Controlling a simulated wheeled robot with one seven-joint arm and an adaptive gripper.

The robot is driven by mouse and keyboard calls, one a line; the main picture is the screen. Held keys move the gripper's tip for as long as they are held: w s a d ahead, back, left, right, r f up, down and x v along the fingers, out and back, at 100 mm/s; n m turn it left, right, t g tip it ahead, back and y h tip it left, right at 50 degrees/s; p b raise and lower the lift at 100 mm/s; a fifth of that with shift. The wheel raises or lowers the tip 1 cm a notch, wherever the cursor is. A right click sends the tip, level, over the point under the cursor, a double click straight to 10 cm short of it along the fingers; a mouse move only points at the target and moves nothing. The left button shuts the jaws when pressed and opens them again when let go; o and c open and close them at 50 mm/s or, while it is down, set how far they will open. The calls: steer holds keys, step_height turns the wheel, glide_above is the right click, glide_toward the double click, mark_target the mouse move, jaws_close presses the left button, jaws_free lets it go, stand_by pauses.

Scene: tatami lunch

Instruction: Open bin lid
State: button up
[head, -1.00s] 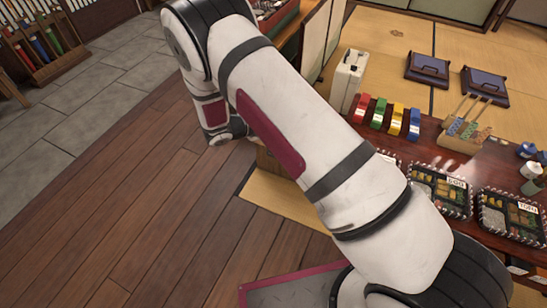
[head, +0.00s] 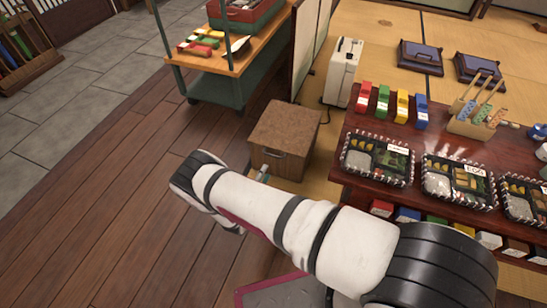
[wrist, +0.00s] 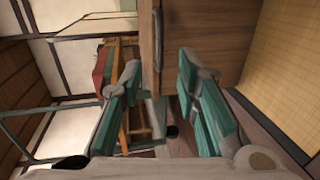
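The bin (head: 281,163) is a wooden box with a closed, flat brown lid (head: 286,126). It stands on the floor left of the low red table. In the wrist view the bin's wooden side (wrist: 205,35) fills the upper middle, with the lid edge (wrist: 146,40) along its left. My gripper (wrist: 160,68) has its two teal fingers spread apart, one on each side of the lid's edge line. No grip on the lid shows, and I cannot tell whether a finger touches it. In the head view my gripper is mostly hidden behind my arm, close to the bin's front.
The red table (head: 355,185) with bento boxes (head: 377,158) and coloured blocks stands right of the bin. A white case (head: 342,72) is behind it. A cart (head: 235,85) with a tray stands behind left. The wooden floor at left is clear.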

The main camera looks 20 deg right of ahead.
mark_target(274, 156)
steer(key=b+x, duration=0.4)
steer(key=x, duration=0.8)
steer(key=shift+b, duration=0.35)
steer(key=shift+c, duration=0.4)
jaws_close()
